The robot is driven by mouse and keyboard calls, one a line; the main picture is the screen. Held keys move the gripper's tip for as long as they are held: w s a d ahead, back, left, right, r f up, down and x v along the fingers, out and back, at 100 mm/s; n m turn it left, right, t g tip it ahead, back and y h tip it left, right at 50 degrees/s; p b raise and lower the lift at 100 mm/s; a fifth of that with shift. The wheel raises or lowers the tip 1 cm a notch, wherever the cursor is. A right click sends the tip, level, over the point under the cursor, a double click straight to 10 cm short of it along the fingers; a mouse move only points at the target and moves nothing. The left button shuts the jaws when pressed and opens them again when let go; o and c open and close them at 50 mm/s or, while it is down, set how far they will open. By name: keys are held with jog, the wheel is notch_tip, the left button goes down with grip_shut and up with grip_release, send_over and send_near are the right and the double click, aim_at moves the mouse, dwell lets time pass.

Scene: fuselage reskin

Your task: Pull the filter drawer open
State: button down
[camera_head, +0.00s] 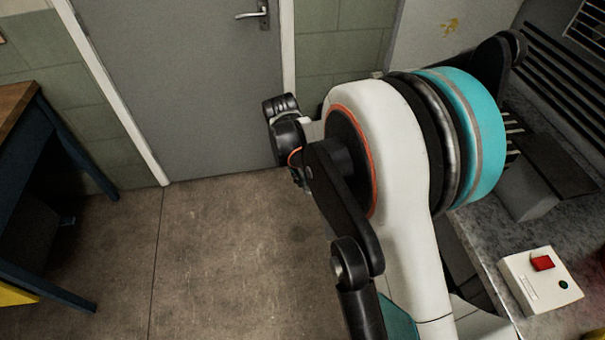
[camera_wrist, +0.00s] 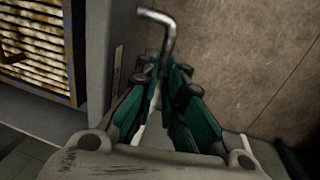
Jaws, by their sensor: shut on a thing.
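In the wrist view, a pleated yellowish filter (camera_wrist: 32,45) sits in a dark frame at the upper left. A grey panel (camera_wrist: 100,45) stands between it and my gripper. My gripper (camera_wrist: 166,68), with green and black fingers, is closed around a bent metal handle (camera_wrist: 168,34) that sticks up beyond the fingertips. The fingers hide the handle's lower end, so I cannot tell where it joins the drawer. In the head view, my arm hides the filter drawer, and I cannot make out the fingertips.
A grey door (camera_head: 190,90) with a lever handle (camera_head: 252,14) is shut at the back. A blue-legged table (camera_head: 62,140) stands at the left. A box with a red switch (camera_head: 541,263) lies on the right worktop. The floor (camera_head: 215,260) between is clear.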

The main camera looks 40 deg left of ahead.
jog(key=c, duration=1.7)
grip_release()
jog(key=r, duration=0.4)
jog(key=s+a+r, duration=0.1)
jog(key=r, duration=0.6)
jog(key=shift+s+a+r, duration=0.15)
jog(key=shift+s+r, duration=0.25)
jog(key=shift+w, duration=0.1)
